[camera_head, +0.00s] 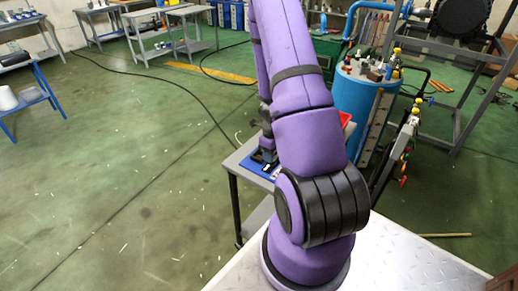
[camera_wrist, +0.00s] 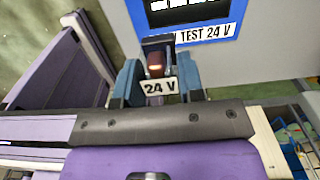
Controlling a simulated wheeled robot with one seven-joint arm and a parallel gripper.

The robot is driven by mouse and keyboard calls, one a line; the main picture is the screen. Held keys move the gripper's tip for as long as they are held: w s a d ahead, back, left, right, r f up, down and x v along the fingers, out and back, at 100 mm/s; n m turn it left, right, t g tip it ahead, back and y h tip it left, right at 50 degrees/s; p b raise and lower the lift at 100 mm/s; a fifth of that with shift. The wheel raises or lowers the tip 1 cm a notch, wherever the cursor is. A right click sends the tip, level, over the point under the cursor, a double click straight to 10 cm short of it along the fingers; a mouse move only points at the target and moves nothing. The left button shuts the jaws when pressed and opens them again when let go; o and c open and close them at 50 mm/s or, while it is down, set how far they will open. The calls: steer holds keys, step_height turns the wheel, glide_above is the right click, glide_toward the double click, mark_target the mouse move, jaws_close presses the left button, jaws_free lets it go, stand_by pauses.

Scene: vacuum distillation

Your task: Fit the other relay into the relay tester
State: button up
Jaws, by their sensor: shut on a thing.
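My gripper (camera_wrist: 160,76) is shut on a relay (camera_wrist: 158,87) in the wrist view. The relay is dark, has a small reddish part on top and bears a white label reading "24 V". Just beyond it is the blue relay tester (camera_wrist: 240,12), with a label (camera_wrist: 206,33) reading "TEST 24 V" and a black area with white marks, cut off by the frame's top edge. The relay appears apart from the black area; its height above the table is unclear. In the head view the blue tester (camera_head: 251,169) lies on a grey table below my gripper, and my arm hides much of it.
The grey table (camera_head: 236,160) stands in front of my base. A red thing (camera_head: 345,118) shows behind my arm. A blue drum (camera_head: 365,100) with bottles and fittings on top stands to the right. Open green floor with a cable lies to the left.

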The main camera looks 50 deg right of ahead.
steer(key=w+d, duration=0.1)
steer(key=w, duration=0.2)
steer(key=w+d, duration=0.1)
steer(key=w, duration=0.2)
steer(key=w+d+f, duration=0.1)
steer(key=w, duration=0.1)
steer(key=shift+w+d, duration=0.1)
steer(key=shift+w, duration=0.3)
steer(key=shift+s+f, duration=0.1)
steer(key=shift+f, duration=1.6)
steer(key=o, duration=0.9)
steer(key=shift+f, duration=0.1)
